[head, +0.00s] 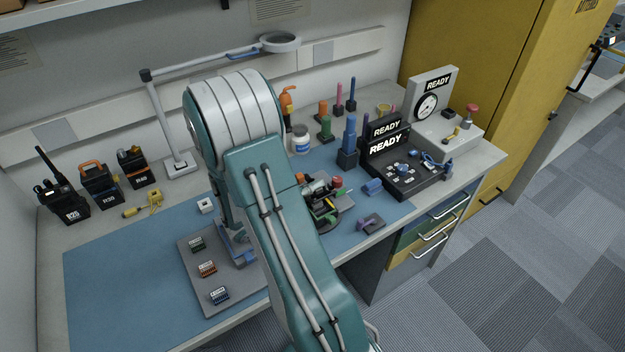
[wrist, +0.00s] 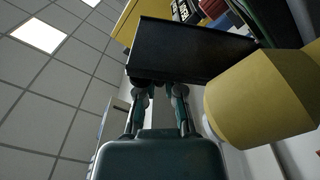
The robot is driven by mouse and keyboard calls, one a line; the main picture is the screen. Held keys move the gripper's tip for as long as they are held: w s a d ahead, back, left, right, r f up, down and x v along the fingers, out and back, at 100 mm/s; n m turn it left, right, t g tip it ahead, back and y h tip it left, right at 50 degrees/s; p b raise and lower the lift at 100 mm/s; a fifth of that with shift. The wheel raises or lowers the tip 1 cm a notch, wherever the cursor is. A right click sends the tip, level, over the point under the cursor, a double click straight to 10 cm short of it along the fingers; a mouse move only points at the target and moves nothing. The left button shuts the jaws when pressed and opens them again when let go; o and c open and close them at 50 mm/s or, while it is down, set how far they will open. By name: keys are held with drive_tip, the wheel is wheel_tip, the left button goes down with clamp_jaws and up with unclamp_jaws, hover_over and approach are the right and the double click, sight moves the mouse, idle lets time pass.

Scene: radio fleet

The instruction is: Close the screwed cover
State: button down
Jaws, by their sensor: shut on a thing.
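In the wrist view my gripper (wrist: 163,86) is shut on a black, flat-faced block (wrist: 190,50), which sticks out beyond the fingertips. The block's far side is hidden. In the head view my own arm covers most of the gripper and what it holds. I cannot make out a screwed cover for certain in either view. A large yellow faceted piece (wrist: 262,98) is close to the camera, right of the fingers; I cannot tell what it belongs to. A fixture with green, orange and red parts (head: 325,205) sits on the blue mat (head: 120,257), partly behind my arm.
Radios (head: 65,195) marked by labels stand at the bench's back left. A grey tray (head: 197,262) holds small labelled blocks. READY testers (head: 405,170) and a gauge box (head: 432,100) stand at the right. A lamp (head: 280,42) rises behind my arm. The mat's left part is clear.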

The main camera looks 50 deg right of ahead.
drive_tip(key=shift+s+a+f, duration=0.1)
drive_tip(key=shift+s+f, duration=0.2)
drive_tip(key=shift+f, duration=0.15)
idle(0.4)
drive_tip(key=c, duration=0.7)
unclamp_jaws()
drive_tip(key=shift+c, duration=0.2)
drive_tip(key=v, duration=0.7)
drive_tip(key=shift+w+a+f, duration=0.1)
drive_tip(key=shift+a, duration=0.1)
drive_tip(key=shift+c, duration=0.3)
